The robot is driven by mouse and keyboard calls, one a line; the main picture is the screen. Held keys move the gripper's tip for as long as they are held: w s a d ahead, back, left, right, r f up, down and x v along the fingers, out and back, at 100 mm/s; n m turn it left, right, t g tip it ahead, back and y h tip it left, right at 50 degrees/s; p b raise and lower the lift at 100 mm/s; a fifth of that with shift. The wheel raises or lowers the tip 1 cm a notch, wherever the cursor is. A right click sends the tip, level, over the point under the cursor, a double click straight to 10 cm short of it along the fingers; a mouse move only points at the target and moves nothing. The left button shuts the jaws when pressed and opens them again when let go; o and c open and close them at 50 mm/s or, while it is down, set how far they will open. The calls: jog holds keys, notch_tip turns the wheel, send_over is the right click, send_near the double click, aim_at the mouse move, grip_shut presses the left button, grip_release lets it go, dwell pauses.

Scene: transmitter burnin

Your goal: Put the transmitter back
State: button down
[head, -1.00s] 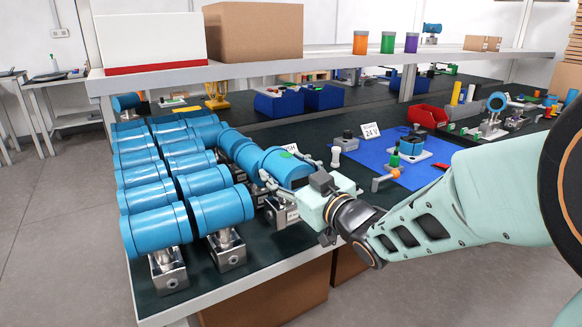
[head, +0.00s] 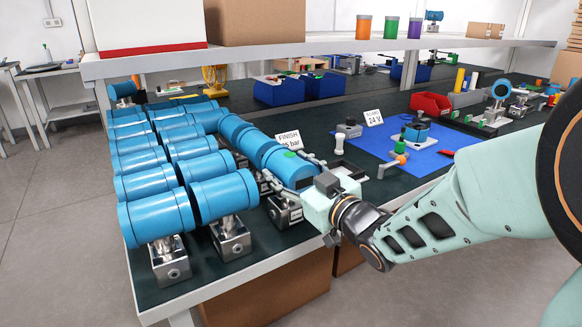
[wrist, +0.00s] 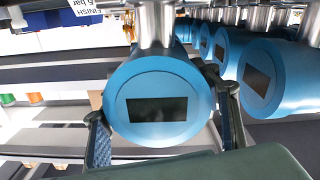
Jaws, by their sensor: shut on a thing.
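My gripper (head: 291,174) is shut on a blue transmitter (head: 290,166) with a green dot on top and a metal base below. In the wrist view the same transmitter (wrist: 158,108) shows its round face with a dark display, between the two fingers (wrist: 162,128). It is at the right side of a group of similar blue transmitters (head: 160,215) on the dark bench. Whether its base touches the bench, I cannot tell. A white FINISH sign (head: 289,139) stands just behind it, and its lower lettering is partly covered.
Neighbouring transmitters (head: 224,195) stand close on the left. A blue mat (head: 440,158) with a 24 V sign (head: 373,118) and parts lies to the right. A small white-topped part (head: 339,144) stands just behind my gripper. A shelf (head: 330,48) runs above the bench.

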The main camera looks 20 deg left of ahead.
jog(key=shift+r, duration=0.25)
jog(key=c, duration=0.7)
grip_release()
jog(key=shift+f, duration=0.3)
